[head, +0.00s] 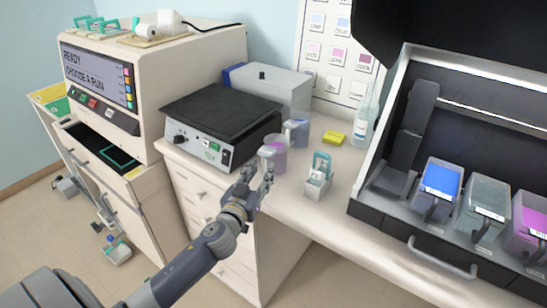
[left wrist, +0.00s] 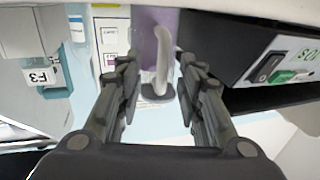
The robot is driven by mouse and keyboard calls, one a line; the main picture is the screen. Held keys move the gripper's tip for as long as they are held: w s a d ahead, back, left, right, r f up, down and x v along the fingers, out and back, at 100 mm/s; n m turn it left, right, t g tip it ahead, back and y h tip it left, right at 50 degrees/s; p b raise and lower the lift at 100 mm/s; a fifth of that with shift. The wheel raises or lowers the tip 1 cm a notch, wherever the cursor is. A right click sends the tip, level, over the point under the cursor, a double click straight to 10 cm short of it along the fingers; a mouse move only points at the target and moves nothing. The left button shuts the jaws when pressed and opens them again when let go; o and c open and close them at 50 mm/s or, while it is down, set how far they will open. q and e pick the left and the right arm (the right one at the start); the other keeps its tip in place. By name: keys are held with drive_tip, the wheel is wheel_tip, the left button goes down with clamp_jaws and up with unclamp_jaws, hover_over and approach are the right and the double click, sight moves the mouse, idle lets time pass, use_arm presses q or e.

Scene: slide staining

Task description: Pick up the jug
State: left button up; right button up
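My left gripper (head: 257,178) is at the near side of the jug. In the left wrist view the gripper (left wrist: 159,68) is open, with its fingers on either side of the handle and gaps on both sides. My right gripper is not in view.
A second, bluish jug (head: 297,131) stands just behind. The black-topped device (head: 222,112) is close on the left. A small rack with a teal handle (head: 318,178) stands to the right, near a yellow block (head: 334,138) and a bottle (head: 363,125). Coloured tanks (head: 440,190) stand farther right.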

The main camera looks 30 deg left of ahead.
sight(263, 166)
use_arm(q)
drive_tip(key=w, duration=0.1)
drive_tip(key=w+a, duration=0.1)
drive_tip(key=w, duration=0.1)
drive_tip(key=shift+r, duration=0.1)
drive_tip(key=shift+w, duration=0.25)
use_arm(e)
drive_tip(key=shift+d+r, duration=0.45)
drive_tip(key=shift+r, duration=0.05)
use_arm(q)
drive_tip(key=shift+s, duration=0.1)
drive_tip(key=shift+c, duration=0.6)
clamp_jaws()
drive_tip(key=shift+r+p, duration=0.1)
drive_tip(key=shift+p, duration=0.2)
